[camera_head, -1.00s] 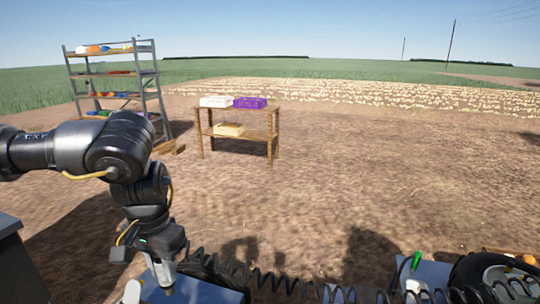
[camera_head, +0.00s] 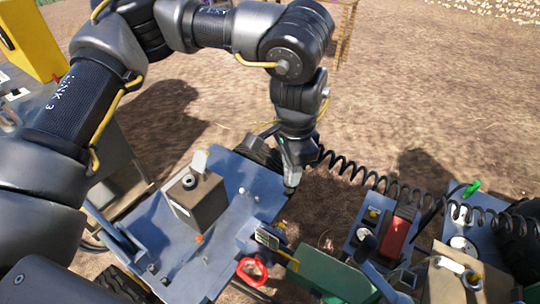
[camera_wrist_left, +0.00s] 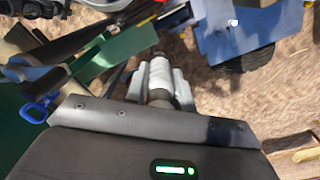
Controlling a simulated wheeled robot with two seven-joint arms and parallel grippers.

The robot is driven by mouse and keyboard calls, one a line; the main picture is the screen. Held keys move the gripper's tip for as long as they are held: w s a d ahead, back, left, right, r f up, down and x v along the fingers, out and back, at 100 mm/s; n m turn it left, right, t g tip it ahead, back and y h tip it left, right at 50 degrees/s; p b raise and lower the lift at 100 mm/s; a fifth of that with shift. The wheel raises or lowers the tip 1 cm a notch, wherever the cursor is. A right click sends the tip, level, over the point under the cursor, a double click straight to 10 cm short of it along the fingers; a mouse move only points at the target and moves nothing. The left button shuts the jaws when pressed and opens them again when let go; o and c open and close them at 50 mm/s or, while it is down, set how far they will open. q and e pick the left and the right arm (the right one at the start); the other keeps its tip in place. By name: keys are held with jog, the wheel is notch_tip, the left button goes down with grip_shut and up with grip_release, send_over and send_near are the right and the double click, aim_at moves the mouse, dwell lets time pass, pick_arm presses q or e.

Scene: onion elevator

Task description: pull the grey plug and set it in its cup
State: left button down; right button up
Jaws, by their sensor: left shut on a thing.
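My left gripper (camera_head: 291,184) points down at the right edge of a blue metal deck (camera_head: 222,232). In the left wrist view, its fingers (camera_wrist_left: 160,82) are shut on a light grey cylinder, which looks like the grey plug (camera_wrist_left: 159,72). The plug is hidden by the fingers in the head view. A black coiled cable (camera_head: 385,181) runs from beside the gripper to the right; its join to the plug is hidden. I cannot tell which fitting is the plug's cup. My right gripper is not in view.
A brown box (camera_head: 196,203) with a dark round socket and a white tab stands on the deck. A red handwheel (camera_head: 252,270), a green panel (camera_head: 312,272), a red block (camera_head: 396,236) and a green-tipped lever (camera_head: 472,188) lie to the right. Bare soil lies beyond.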

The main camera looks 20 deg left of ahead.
pick_arm(q)
jog(key=shift+d, duration=0.4)
jog(key=w+d+f+m, duration=0.4)
jog(key=d+f+m, duration=0.1)
jog(key=f, duration=0.1)
jog(key=s+a+r+n, duration=0.6)
jog(key=a+r+n, duration=0.2)
jog(key=a+r, duration=0.25)
jog(key=w+d+n, duration=0.5)
jog(key=w+d, duration=0.3)
jog(key=d, duration=0.4)
jog(key=s+a+f+m, duration=0.1)
jog(key=a+f+m, duration=0.1)
jog(key=f+m, duration=0.3)
jog(key=s+a+f+m, duration=0.2)
jog(key=f+m, duration=0.3)
jog(key=m, duration=0.7)
jog(key=shift+a+m, duration=0.3)
jog(key=shift+a, duration=0.45)
